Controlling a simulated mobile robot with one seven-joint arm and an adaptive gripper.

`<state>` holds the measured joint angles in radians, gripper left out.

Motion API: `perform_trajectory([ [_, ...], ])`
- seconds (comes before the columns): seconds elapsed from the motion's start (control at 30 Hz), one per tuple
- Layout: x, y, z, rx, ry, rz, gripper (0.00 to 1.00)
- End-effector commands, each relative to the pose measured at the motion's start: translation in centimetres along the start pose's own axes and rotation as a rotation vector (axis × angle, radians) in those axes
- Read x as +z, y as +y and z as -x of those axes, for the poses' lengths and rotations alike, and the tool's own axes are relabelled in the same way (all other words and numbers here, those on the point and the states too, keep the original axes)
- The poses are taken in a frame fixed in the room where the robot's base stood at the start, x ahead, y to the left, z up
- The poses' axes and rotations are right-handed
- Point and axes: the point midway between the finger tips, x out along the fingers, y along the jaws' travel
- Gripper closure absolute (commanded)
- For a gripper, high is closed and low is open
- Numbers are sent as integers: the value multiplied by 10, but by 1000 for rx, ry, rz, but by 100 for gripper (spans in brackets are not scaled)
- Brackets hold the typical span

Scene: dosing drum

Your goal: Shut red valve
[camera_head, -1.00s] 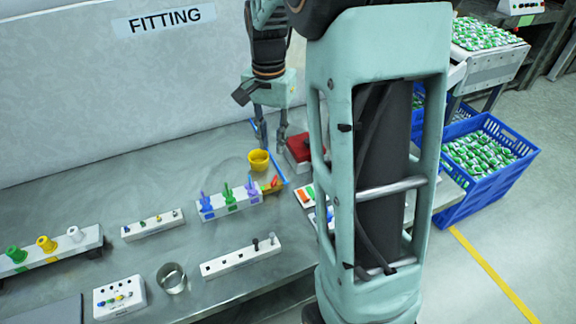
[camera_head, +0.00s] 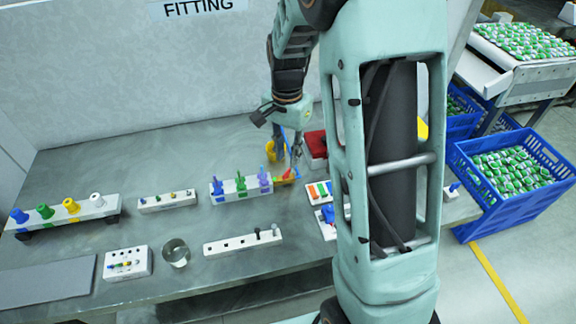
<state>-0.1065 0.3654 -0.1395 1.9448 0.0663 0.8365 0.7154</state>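A small red-orange piece (camera_head: 284,175), which looks like a valve handle, sits on the bench at the right end of the rack with blue, green and purple pegs. It is small, and I cannot tell whether it stands open or shut. My gripper (camera_head: 289,155) points down just above and behind it, in front of a yellow cup (camera_head: 269,150) that it partly hides. I see no clear contact with the red-orange piece. The finger gap is too small and overlapped to read. A blue rod (camera_head: 280,146) shows close to the fingers.
A red box (camera_head: 316,146) stands right of my gripper, partly behind my arm. The peg rack (camera_head: 230,198), a panel with coloured strips (camera_head: 313,199), a metal cup (camera_head: 175,252) and white racks stand on the bench. The back left of the bench is clear.

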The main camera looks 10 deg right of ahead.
Motion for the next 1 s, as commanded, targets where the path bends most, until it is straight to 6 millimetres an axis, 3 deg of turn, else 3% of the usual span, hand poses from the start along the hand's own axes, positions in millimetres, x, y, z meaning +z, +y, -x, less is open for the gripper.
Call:
perform_trajectory([
  [0.1, 0, 0, -22, 2, -3, -1, 78],
  [0.3, 0, 0, -46, 0, -1, -2, 78],
  [0.67, 0, 0, -51, -1, 0, -1, 78],
  [0.87, 0, 0, -51, -1, 0, -1, 98],
  [1.0, 0, 0, -51, -1, 0, -1, 100],
])
